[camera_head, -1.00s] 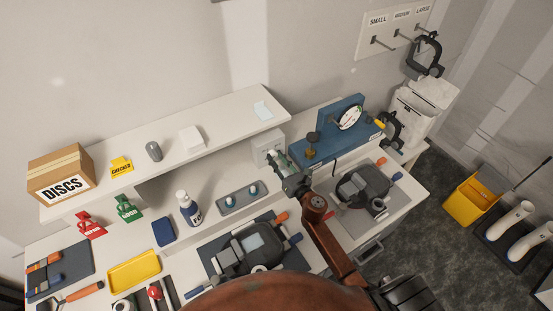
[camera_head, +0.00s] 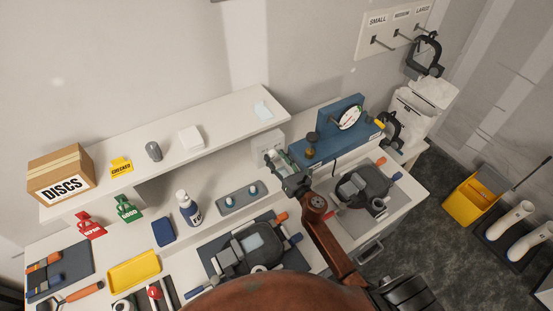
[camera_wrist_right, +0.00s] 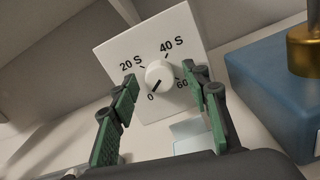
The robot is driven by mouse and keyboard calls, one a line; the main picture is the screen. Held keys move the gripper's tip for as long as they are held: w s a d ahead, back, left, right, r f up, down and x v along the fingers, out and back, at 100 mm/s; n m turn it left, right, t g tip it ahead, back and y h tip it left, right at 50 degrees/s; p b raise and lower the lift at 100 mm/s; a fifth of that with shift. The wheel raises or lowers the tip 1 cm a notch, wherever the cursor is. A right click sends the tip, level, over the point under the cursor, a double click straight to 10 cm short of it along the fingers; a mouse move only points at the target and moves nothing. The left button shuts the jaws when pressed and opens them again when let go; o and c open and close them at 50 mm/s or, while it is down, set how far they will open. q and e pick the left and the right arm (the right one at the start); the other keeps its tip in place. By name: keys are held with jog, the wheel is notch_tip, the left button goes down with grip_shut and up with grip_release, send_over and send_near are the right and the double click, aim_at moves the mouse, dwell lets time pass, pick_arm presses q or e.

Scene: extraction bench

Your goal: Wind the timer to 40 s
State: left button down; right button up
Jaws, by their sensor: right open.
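The timer (camera_wrist_right: 140,45) is a white box with a round white knob (camera_wrist_right: 160,75) in the right wrist view. Its face is marked 0, 20 S, 40 S and 60. The knob's dark line points down-left at 0. My right gripper (camera_wrist_right: 163,80) is open, with one green-padded finger on each side of the knob and a gap to it on both sides. In the head view the timer (camera_head: 269,138) stands by the right end of the shelf, partly hidden behind my right gripper (camera_head: 278,160). My left gripper is not in view.
A blue press (camera_head: 330,147) with a round gauge stands just right of the timer. The white shelf (camera_head: 225,119) runs to its left. Below are a grey tray with small knobs (camera_head: 240,201) and two dark devices (camera_head: 250,243) on mats.

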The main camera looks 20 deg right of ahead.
jog(key=shift+s, duration=0.1)
jog(key=s+d, duration=0.1)
jog(key=s, duration=1)
jog(key=shift+s+d, duration=0.35)
jog(key=w+m+b, duration=0.1)
jog(key=b, duration=0.2)
jog(key=w+m+b, duration=0.2)
jog(key=b, duration=0.2)
jog(key=w+m+b, duration=0.1)
jog(key=m+b, duration=0.1)
jog(key=b, duration=0.1)
jog(key=shift+w+a+b, duration=0.25)
jog(key=shift+b, duration=0.1)
jog(key=shift+w+a+f+m+b, duration=0.2)
jog(key=shift+a+f+m+b, duration=0.05)
jog(key=shift+m+b, duration=0.15)
jog(key=w, duration=0.5)
jog(key=w+a, duration=0.1)
jog(key=w, duration=0.1)
jog(key=shift+w, duration=0.3)
